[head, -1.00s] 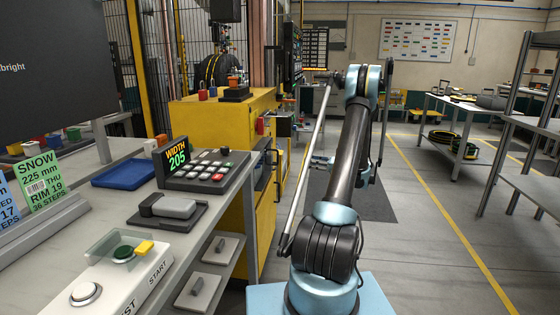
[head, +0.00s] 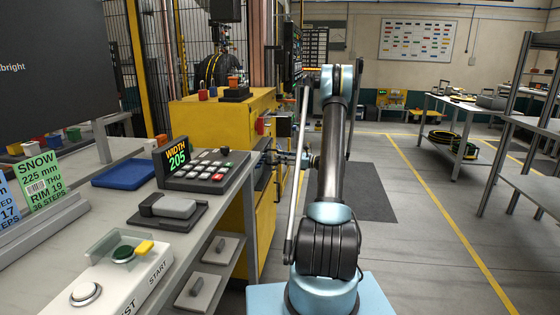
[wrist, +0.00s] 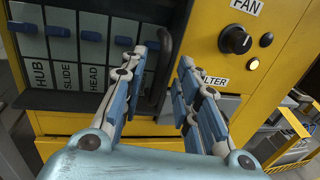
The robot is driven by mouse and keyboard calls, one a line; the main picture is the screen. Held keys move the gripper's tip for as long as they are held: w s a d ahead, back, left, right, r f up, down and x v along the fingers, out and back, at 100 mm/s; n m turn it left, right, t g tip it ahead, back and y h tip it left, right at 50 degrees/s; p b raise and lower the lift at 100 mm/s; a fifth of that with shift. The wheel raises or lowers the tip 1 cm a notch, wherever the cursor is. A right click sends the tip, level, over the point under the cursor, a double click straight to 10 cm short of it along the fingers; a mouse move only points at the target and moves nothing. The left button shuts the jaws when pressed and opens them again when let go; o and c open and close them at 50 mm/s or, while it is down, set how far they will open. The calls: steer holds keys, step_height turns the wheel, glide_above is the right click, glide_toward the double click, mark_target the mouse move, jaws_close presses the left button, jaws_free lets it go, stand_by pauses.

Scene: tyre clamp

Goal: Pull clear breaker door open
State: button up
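The breaker panel (wrist: 95,102) is in the upper left of the wrist view, with a row of blue switches (wrist: 90,36) above labels such as HUB, SLIDE and HEAD. The clear door over it appears shut, though its pane is hard to make out. A dark curved door handle (wrist: 165,70) stands at the panel's right edge. My gripper (wrist: 170,57) is open, with one finger on each side of the handle and a gap to the right finger. In the head view my gripper (head: 272,157) is small at the yellow cabinet's right side; the door is not discernible there.
The yellow cabinet (head: 215,120) carries a FAN knob (wrist: 235,40) and a FILTER label right of the handle. A grey workbench (head: 110,215) with a keypad (head: 200,170) stands at the left. The floor (head: 420,220) to the right is clear.

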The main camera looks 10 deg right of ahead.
steer(key=shift+w+a, duration=0.15)
steer(key=shift+a, duration=0.05)
jaws_close()
steer(key=shift+d, duration=0.2)
